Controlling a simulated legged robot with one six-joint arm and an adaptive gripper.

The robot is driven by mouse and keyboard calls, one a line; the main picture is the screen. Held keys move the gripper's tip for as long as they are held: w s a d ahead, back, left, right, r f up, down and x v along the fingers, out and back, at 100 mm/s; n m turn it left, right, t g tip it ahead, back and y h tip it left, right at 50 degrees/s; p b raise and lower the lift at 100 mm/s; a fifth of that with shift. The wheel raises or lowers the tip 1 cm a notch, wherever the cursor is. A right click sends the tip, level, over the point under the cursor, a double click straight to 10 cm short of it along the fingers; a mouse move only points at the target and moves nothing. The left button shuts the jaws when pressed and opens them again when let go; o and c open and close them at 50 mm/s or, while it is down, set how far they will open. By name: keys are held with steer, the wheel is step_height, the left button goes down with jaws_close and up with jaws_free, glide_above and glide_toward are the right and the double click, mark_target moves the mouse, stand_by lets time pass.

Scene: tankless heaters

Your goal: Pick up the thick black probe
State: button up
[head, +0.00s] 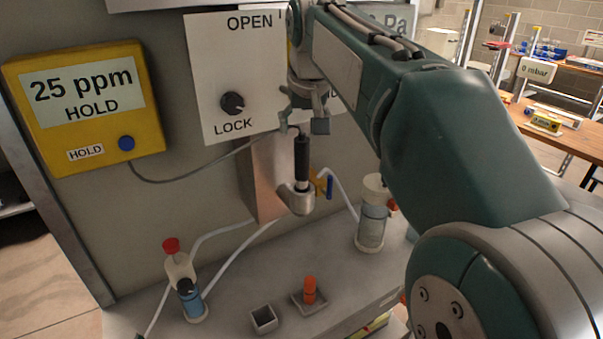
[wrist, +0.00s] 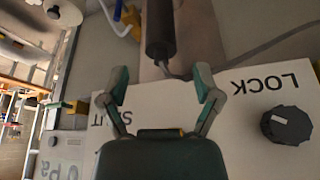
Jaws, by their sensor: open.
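The thick black probe (head: 301,157) stands upright, its lower end in a grey metal holder (head: 297,198) on the panel. A grey cable runs to its top from the yellow meter (head: 86,107) reading "25 ppm HOLD". My gripper (head: 302,121) is just above the probe's top in the head view, fingers apart. In the wrist view my gripper (wrist: 161,85) is open and empty. There the probe (wrist: 160,35) lies just beyond the fingertips, roughly in line with the gap between them. Its far end is cut off by the picture edge.
A white panel with an OPEN/LOCK knob (head: 232,103) is close behind my gripper. A blue-handled valve (head: 325,185) and tube are right of the holder. Below are a bottle (head: 183,270), a clear cylinder (head: 372,215), an empty square cup (head: 263,318) and an orange plug (head: 310,290).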

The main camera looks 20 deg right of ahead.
mark_target(302, 140)
steer(key=x, duration=0.5)
steer(key=shift+s+a+f, duration=0.2)
steer(key=shift+s, duration=0.2)
jaws_close()
